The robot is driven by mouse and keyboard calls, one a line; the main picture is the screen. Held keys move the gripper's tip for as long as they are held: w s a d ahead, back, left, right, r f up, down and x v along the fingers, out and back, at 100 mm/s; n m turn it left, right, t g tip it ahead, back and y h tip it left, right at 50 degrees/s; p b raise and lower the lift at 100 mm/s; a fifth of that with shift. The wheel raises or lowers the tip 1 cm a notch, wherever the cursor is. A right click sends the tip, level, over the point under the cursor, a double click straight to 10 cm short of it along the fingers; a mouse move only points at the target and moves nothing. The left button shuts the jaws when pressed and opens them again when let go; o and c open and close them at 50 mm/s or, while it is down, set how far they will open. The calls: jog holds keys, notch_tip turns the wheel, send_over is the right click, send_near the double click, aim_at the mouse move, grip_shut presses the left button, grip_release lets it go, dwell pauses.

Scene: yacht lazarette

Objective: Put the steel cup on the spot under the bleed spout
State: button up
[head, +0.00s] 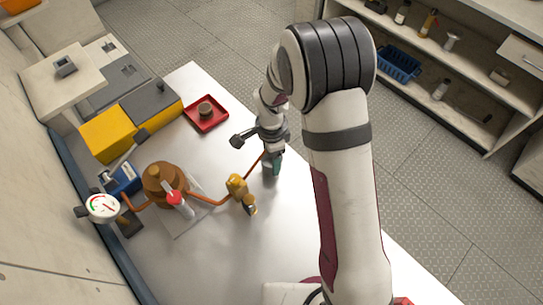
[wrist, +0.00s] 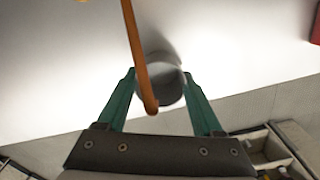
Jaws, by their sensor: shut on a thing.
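My gripper (wrist: 160,92) is shut on the steel cup (wrist: 171,90), a round grey cup between its teal fingers. In the head view my gripper (head: 272,163) is low over the white bench, past the brass valve, and the cup is mostly hidden there. The copper bleed spout (wrist: 137,50) crosses the wrist view from the top, with its end over the near-left part of the cup. In the head view the spout (head: 254,165) rises from the brass valve (head: 238,187) toward my gripper. I cannot tell whether the cup touches the bench, and the spot is not distinguishable.
A copper vessel (head: 165,185) with piping, a pressure gauge (head: 103,207) and a red-handled part (head: 174,197) stands left of my gripper. A red tray (head: 220,121) holds a small dark round thing. A yellow box (head: 108,135) stands behind. The front of the bench (head: 235,260) is clear.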

jog(key=shift+f, duration=0.2)
jog(key=o, duration=1.4)
jog(key=shift+c, duration=0.2)
notch_tip(320, 180, up, 13)
jog(key=s+d+r+n, duration=0.2)
jog(key=s, duration=0.6)
jog(key=s+d+r+n+y, duration=0.1)
jog(key=s+d+r+n, duration=0.1)
jog(key=s, duration=0.5)
jog(key=s+d+r+n, duration=0.3)
jog(key=s+d+n, duration=0.1)
jog(key=s, duration=0.4)
jog(key=shift+s+d+y, duration=0.15)
jog(key=shift+s+y, duration=0.15)
jog(key=shift+y, duration=0.1)
jog(key=shift+r, duration=0.1)
